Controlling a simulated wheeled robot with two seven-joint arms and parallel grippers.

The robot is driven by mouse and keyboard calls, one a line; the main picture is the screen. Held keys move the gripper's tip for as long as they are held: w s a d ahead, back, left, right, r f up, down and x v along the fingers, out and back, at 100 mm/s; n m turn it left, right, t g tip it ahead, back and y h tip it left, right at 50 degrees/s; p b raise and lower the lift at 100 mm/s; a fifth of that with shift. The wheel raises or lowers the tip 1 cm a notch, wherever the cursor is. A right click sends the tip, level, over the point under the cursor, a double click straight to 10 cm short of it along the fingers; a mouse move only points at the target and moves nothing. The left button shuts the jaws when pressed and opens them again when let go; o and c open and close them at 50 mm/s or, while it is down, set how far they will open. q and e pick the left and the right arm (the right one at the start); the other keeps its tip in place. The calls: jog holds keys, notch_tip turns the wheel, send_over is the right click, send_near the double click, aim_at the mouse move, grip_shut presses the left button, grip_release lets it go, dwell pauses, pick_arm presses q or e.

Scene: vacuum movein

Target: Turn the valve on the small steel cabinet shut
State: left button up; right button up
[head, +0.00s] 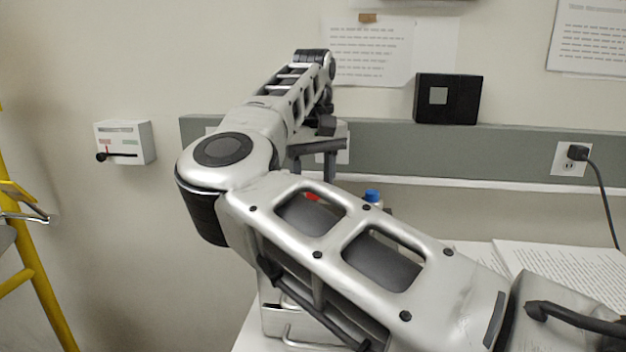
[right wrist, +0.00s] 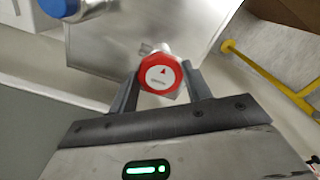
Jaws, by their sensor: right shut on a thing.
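The valve's red knob (right wrist: 161,75), with a white face and a small red arrow pointing up in the picture, shows in the right wrist view. My right gripper (right wrist: 162,82) has one finger on each side of the knob and is shut on it. The small steel cabinet (right wrist: 150,25) is behind the knob, its shiny metal wall filling the upper middle. My left gripper is not in view.
An open book (head: 570,270) lies at the right. A wall box with a black lever (head: 125,143) and a yellow frame (head: 45,300) are at the left. A black box (head: 447,99) is on the wall.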

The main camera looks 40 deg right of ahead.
jog(key=o, duration=1)
jog(key=shift+c, duration=0.2)
notch_tip(320, 180, up, 16)
